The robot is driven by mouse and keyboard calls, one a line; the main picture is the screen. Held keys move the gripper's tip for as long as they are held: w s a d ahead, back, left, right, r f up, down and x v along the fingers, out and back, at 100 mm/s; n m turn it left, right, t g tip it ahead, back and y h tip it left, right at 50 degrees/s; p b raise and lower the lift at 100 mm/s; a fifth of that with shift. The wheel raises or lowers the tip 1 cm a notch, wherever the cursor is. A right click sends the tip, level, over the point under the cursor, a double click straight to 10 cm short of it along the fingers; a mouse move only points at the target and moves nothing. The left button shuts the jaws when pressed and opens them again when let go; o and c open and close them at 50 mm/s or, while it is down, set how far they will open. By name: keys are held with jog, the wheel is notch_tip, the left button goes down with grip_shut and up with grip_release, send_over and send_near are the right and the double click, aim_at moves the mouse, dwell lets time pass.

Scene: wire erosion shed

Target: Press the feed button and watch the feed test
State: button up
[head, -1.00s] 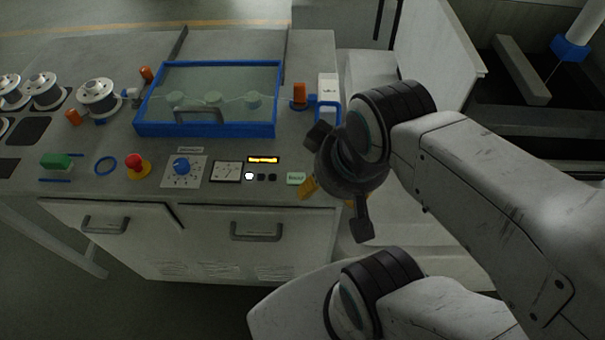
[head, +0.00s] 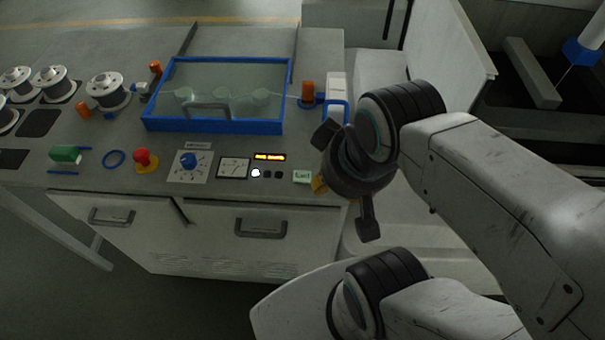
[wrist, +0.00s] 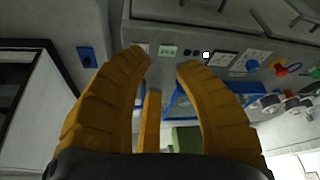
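The control panel runs along the bench front. A white button (head: 255,173) and two dark buttons (head: 272,174) sit below a lit amber display (head: 269,157). A pale green plate (head: 301,177) with small lettering is to their right. I cannot read which control is the feed button. In the wrist view the white button (wrist: 206,54) and green plate (wrist: 168,50) show beyond my gripper (wrist: 164,59). Its yellow fingers are spread with nothing between them. In the head view my gripper (head: 319,185) is by the panel's right end, mostly hidden behind my wrist.
A blue-framed clear cover (head: 212,127) with a grey handle stands behind the panel. Left of the buttons are a dial gauge (head: 234,167), a blue knob (head: 188,160) and a red mushroom button (head: 142,157). White spools (head: 107,91) stand at the back left.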

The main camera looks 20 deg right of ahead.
grip_shut()
dwell(1.3)
